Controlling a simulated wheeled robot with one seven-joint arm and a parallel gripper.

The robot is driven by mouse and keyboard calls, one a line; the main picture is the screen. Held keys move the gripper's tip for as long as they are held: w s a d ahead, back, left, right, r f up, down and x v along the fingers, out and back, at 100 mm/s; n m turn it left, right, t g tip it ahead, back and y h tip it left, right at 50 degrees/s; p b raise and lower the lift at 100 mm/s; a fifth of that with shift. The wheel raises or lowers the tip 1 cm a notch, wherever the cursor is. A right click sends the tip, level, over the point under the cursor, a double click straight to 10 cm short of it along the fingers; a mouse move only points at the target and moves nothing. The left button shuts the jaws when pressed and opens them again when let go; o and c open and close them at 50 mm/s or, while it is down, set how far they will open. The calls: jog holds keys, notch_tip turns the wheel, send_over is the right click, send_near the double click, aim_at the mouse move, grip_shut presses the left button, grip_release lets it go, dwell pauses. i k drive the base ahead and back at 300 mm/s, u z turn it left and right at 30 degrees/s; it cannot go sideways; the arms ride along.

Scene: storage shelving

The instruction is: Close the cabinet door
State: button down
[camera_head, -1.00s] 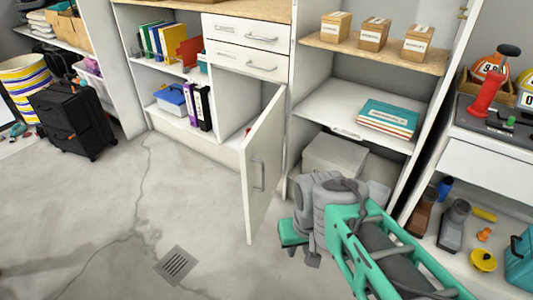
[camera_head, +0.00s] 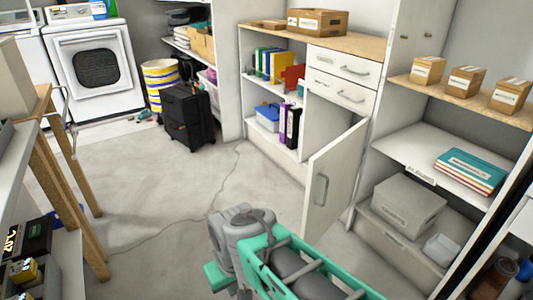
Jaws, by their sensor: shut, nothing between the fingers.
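The white cabinet door (camera_head: 335,178) stands ajar on the lower right part of the low white cabinet (camera_head: 270,143). It swings out toward me and its vertical bar handle (camera_head: 321,190) faces me. The compartment behind the door is partly visible. My gripper (camera_head: 240,288) is at the bottom middle, below and left of the door in the picture and apart from it. It is shut and empty. My own arm hides part of the gripper and the floor near the door's lower edge.
Two closed drawers (camera_head: 340,80) sit above the door. Open shelving with boxes and a grey bin (camera_head: 408,205) stands at right. A black suitcase (camera_head: 188,117) and a wooden-legged table (camera_head: 75,175) stand at left. The floor (camera_head: 165,190) between them is clear.

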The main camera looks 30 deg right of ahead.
aim_at(332, 173)
jog(key=u, duration=0.35)
jog(key=i, duration=1.1)
jog(key=z, duration=0.95)
